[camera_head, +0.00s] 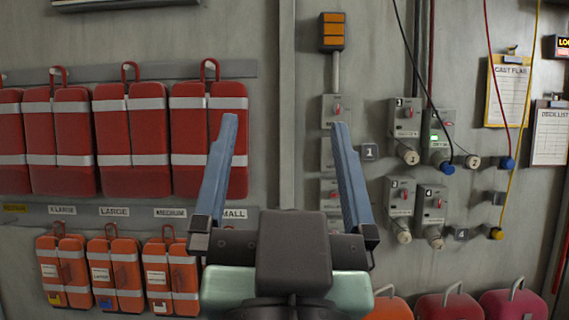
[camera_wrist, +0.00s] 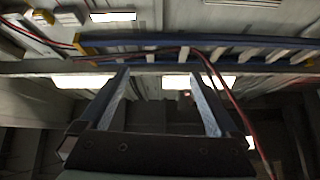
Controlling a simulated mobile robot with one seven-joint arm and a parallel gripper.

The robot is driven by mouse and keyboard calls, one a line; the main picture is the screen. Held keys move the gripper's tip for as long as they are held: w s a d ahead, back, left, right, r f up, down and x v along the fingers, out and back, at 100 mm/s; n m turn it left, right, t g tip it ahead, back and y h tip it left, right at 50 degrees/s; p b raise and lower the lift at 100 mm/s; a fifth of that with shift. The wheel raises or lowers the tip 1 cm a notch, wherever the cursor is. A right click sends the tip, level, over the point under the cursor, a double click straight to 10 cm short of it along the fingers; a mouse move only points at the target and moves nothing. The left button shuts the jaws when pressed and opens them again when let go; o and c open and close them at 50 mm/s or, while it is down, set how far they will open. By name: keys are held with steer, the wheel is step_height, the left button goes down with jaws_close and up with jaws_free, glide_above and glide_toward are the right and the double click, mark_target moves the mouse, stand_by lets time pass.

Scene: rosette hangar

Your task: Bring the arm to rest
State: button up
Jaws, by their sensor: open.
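My gripper (camera_head: 282,175) shows in the middle of the head view, pointing up in front of a grey wall. Its two blue-grey fingers are wide apart with nothing between them. In the wrist view my gripper (camera_wrist: 160,85) is also open and empty, with the ceiling, bright light panels (camera_wrist: 200,80) and a blue beam (camera_wrist: 190,40) beyond it. Part of the wall behind my gripper is hidden.
Red packs (camera_head: 120,140) hang in a row at the left, with smaller orange packs (camera_head: 115,272) below. Sockets with switches (camera_head: 405,118) and hanging cables (camera_head: 487,70) are at the right. Red and orange cases (camera_head: 450,306) stand at the lower right.

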steer(key=shift+n+t, duration=0.6)
steer(key=shift+t, duration=0.3)
steer(key=s+r, duration=0.3)
steer(key=shift+s+r, duration=0.3)
